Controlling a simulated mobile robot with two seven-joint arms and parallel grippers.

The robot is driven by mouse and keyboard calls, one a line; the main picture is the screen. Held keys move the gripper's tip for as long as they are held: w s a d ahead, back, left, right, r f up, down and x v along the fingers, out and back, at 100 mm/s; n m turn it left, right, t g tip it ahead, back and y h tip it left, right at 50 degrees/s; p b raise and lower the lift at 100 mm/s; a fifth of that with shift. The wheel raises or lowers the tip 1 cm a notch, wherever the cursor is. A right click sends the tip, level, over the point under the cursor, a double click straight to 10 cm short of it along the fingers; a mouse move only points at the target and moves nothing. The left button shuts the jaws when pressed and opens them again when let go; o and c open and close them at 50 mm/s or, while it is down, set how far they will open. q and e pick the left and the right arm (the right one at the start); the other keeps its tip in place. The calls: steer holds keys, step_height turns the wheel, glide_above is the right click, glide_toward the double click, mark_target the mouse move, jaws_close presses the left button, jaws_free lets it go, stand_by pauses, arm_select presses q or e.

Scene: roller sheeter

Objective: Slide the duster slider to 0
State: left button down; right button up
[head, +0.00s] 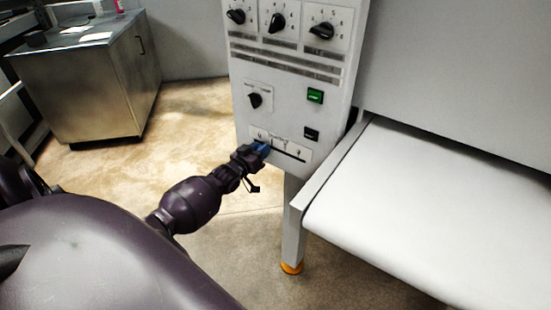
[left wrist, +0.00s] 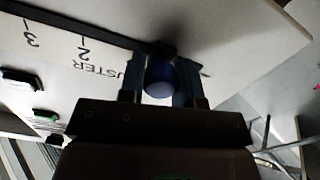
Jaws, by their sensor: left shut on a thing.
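The duster slider's scale strip (head: 291,148) is low on the front of the control panel (head: 285,75). My left gripper (head: 264,148) is at the left end of its slot in the head view. In the left wrist view the panel is upside down, with the dark slot (left wrist: 85,28), the marks 2 and 3 and part of the word DUSTER. The left gripper's fingers (left wrist: 160,82) are shut around the round blue slider knob (left wrist: 160,77). The knob is past the 2, away from the 3. The mark at the knob is hidden. My right gripper is not in view.
Above the slider are a black rotary knob (head: 255,100), a green switch (head: 315,95) and a black switch (head: 311,134). A white conveyor bed (head: 440,205) extends to the right. A metal cabinet (head: 90,85) stands at the back left. The floor between is clear.

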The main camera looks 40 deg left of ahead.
arm_select(q)
steer(key=a, duration=0.2)
steer(key=shift+s+a, duration=0.1)
steer(key=shift+a, duration=0.3)
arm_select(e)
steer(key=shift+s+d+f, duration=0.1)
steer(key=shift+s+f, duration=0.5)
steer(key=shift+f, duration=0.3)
arm_select(q)
steer(key=shift+a, duration=0.1)
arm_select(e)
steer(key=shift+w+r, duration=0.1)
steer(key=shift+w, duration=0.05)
arm_select(q)
steer(key=shift+r, duration=0.1)
steer(key=c, duration=1)
jaws_free()
steer(key=shift+c, duration=0.2)
steer(key=shift+o, duration=1.2)
steer(key=shift+a, duration=0.1)
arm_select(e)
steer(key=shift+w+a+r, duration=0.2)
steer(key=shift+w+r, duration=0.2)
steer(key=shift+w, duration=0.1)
arm_select(q)
steer(key=shift+s, duration=0.1)
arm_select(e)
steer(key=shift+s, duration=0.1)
